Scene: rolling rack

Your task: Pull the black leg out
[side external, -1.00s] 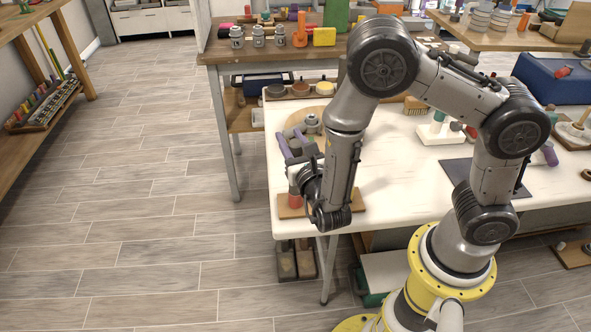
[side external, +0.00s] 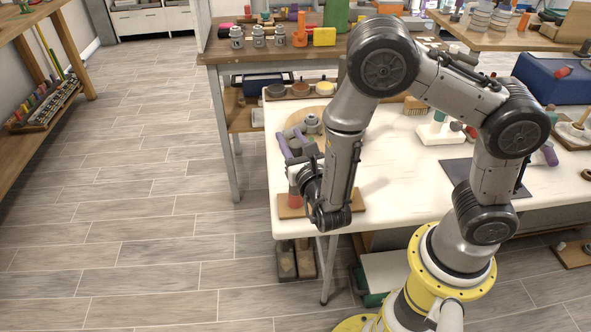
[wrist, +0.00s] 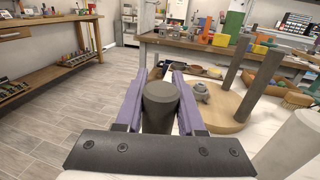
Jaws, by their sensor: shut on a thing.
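The black leg is a dark grey cylinder, seen in the wrist view (wrist: 161,108) with its rounded end between the purple fingers. My gripper (wrist: 160,76) is shut on it, one finger along each side. In the side view my gripper (side external: 290,135) is over the left end of the white table, its purple fingers pointing away from the camera. The leg is largely hidden there by my wrist and fingers. Its lower end is hidden in the wrist view by the gripper's dark plate.
A round wooden disc (wrist: 225,112) lies to the right in the wrist view, with two dark upright posts (wrist: 236,62) and a grey jar (wrist: 200,93) by it. A pale cylinder (wrist: 292,148) stands near right. Another bench (side external: 235,54) is behind. Open floor (side external: 130,180) lies left.

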